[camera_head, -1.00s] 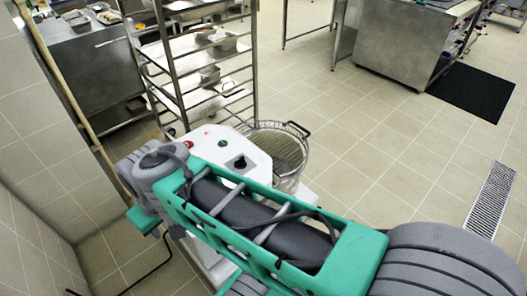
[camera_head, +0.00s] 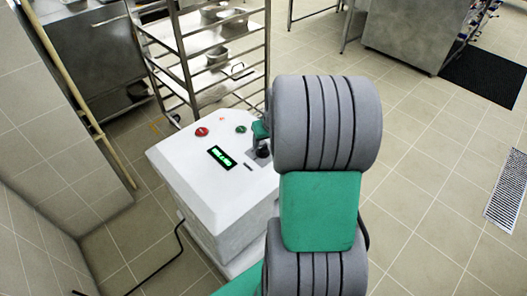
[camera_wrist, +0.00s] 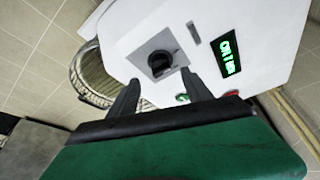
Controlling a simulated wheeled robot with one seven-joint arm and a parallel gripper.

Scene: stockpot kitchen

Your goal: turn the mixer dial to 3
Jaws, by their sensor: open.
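The white mixer housing (camera_head: 190,165) stands at the centre left in the head view, and its top also shows in the wrist view (camera_wrist: 255,30). The black mixer dial (camera_wrist: 160,62) sits on a grey square plate in the wrist view. My gripper (camera_wrist: 160,78) is open, with one dark finger to each side of the dial's near edge. I cannot tell whether the fingers touch it. In the head view my arm hides much of the gripper and the dial area. A lit green display (camera_head: 222,157) is beside the dial; its text is too small to read surely.
A red button (camera_head: 201,132) and a green button (camera_head: 241,129) are on the mixer top. A wire bowl or guard (camera_wrist: 95,75) is beside the housing. A metal rack (camera_head: 210,60) stands behind. A tiled wall is at left; open floor lies at right.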

